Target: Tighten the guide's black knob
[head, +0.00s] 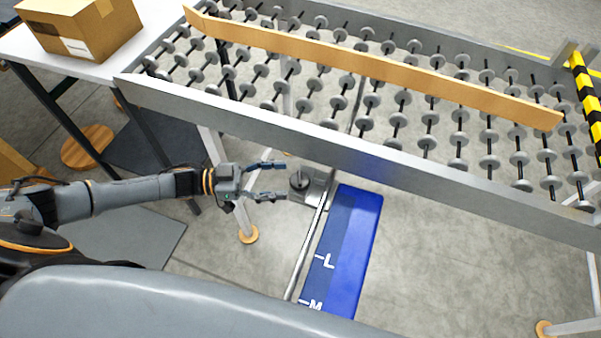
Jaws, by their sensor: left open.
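A thin metal bar (307,252) runs from the bracket toward me. My left gripper (283,180) is open, with its two fingers spread and pointing right at the knob. The fingertips are just left of the knob, one above and one below its level in the picture. I cannot tell whether they touch it. My right gripper is not in view.
A blue panel (345,245) marked L and M lies right of the bar. A skate-wheel conveyor (330,135) with a long wooden strip (400,73) crosses the top. A cardboard box (85,30) stands on a white table (35,48) at upper left. Open floor is at right.

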